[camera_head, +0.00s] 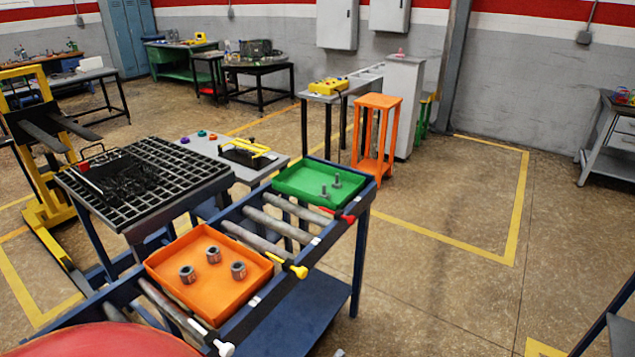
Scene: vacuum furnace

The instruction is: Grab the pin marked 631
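No marking 631 can be read anywhere in the head view. Two small grey metal pins stand in the green tray (292,184): one nearer (325,192) and one farther back on the right (337,182). Three grey ring-like pieces sit in the orange tray (180,255): left (187,274), back (213,255) and right (238,270). I cannot tell which piece, if any, bears the number. Neither of my grippers is in view.
Both trays rest on a blue frame with grey rollers (262,243). Red (347,218), yellow (300,271) and white (225,348) handles stick out at its right edge. A black grid rack (190,172) stands left.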

